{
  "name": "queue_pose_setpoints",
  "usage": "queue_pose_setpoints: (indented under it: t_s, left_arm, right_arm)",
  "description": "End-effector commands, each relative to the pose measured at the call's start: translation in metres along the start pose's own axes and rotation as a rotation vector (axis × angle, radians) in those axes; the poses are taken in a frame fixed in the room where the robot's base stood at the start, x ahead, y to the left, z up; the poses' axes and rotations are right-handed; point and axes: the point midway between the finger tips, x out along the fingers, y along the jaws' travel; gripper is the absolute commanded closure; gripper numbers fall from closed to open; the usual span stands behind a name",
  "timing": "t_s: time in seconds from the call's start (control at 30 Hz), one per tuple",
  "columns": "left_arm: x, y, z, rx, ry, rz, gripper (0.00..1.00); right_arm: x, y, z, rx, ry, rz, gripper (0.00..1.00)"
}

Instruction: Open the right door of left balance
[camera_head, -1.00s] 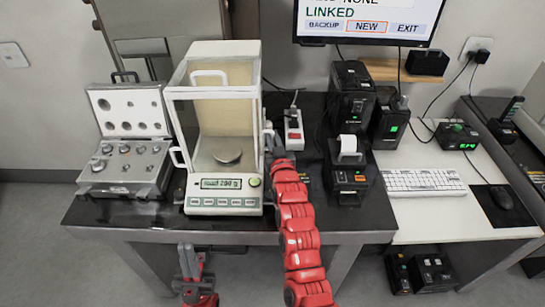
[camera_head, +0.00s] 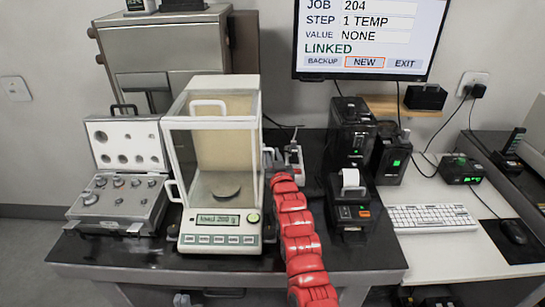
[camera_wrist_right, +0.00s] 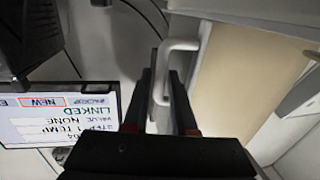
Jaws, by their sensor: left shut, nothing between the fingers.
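The balance (camera_head: 222,239) is a white draft-shield case with clear panes, a round pan inside and a lit display. Its right door (camera_head: 259,160) is seen edge-on and looks closed. My right gripper (camera_head: 268,158) is at the right side of the case. In the right wrist view the white U-shaped handle (camera_wrist_right: 183,44) runs between the fingers of my right gripper (camera_wrist_right: 163,85). I cannot tell whether they press on its bar. My left gripper (camera_head: 183,298) is shut and empty, low at the bottom edge, mostly cut off, in front of the table.
An open case of weights (camera_head: 118,227) stands left of the balance. A power strip (camera_head: 295,158), black devices and a small printer (camera_head: 351,213) stand right of my right arm. A monitor (camera_head: 365,35) hangs behind. A keyboard (camera_head: 433,217) lies on the white table.

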Motion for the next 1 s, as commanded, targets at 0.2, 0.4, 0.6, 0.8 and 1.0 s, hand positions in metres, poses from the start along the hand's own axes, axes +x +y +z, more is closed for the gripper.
queue_pose_setpoints:
  t_s: [0.2, 0.4, 0.6, 0.8, 1.0]
  left_arm:
    - [0.0, 0.0, 0.0, 0.0, 0.0, 0.0, 1.0]
    - [0.0, 0.0, 0.0, 0.0, 0.0, 0.0, 1.0]
    - [-0.001, 0.0, 0.0, 0.0, 0.0, 0.0, 1.0]
    - [-0.006, 0.0, 0.001, 0.0, 0.0, 0.0, 1.0]
    - [-0.011, 0.001, 0.002, 0.0, 0.0, 0.0, 1.0]
  right_arm:
    - [0.0, 0.0, 0.0, 0.0, 0.0, 0.0, 0.73]
    - [-0.005, 0.0, 0.001, 0.002, 0.001, 0.001, 0.73]
    - [-0.028, 0.0, 0.001, 0.003, 0.001, 0.001, 0.73]
    - [-0.06, -0.001, 0.002, 0.003, 0.001, -0.001, 0.73]
    - [-0.096, -0.001, 0.003, 0.001, 0.001, 0.0, 0.73]
